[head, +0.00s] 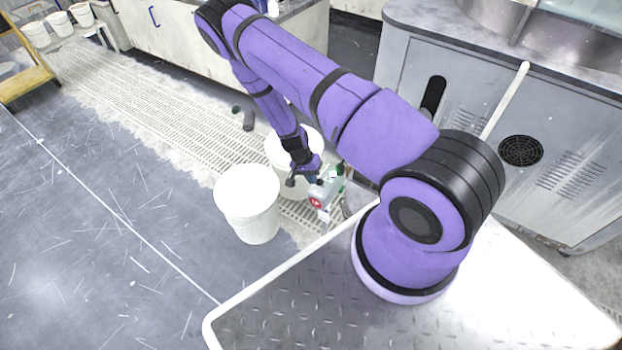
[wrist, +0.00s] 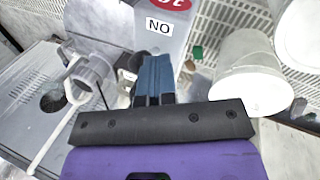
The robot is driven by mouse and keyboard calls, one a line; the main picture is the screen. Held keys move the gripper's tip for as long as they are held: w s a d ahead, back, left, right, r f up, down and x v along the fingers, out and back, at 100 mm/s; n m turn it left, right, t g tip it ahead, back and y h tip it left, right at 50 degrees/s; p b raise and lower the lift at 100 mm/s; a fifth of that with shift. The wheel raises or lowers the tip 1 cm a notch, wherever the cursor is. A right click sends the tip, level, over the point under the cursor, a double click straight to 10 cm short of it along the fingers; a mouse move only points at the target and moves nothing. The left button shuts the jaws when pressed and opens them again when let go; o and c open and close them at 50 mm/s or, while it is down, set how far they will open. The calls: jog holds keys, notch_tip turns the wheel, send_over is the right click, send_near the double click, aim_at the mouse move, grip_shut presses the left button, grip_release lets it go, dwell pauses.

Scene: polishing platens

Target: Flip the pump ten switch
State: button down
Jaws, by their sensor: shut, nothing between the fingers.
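A grey box (head: 325,192) with a red round mark stands just past my tray edge in the head view. In the wrist view the grey box (wrist: 182,38) fills the top middle, with a red mark and a white label (wrist: 160,25) that reads "NO" as pictured. I cannot make out a switch lever or any pump number. My gripper (wrist: 155,62) is shut and empty, its blue fingers together, pointing at the box just below the label. I cannot tell whether they touch it. In the head view my gripper (head: 315,180) is small, beside the box.
White buckets (head: 248,205) (head: 283,150) stand left of and behind the box; one bucket (wrist: 248,80) is at right in the wrist view. A grey pipe fitting (wrist: 88,78) is at left there. A grey cabinet (head: 490,130) stands right. Open floor (head: 90,220) lies left.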

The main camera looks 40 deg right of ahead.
jog(key=d+y, duration=0.1)
jog(key=d+g+y, duration=0.1)
jog(key=w+d+y, duration=0.1)
jog(key=shift+r+n+y, duration=0.3)
jog(key=shift+r+y, duration=0.1)
jog(key=d+g+y, duration=0.1)
jog(key=y, duration=0.1)
jog(key=w+d+y, duration=0.1)
jog(key=d, duration=0.1)
jog(key=shift+f+n+g+y, duration=0.2)
jog(key=shift+n+g+y, duration=0.2)
jog(key=shift+w+d, duration=0.1)
jog(key=shift+d, duration=0.05)
jog(key=shift+f, duration=0.1)
jog(key=shift+r, duration=0.85)
jog(key=shift+w, duration=0.1)
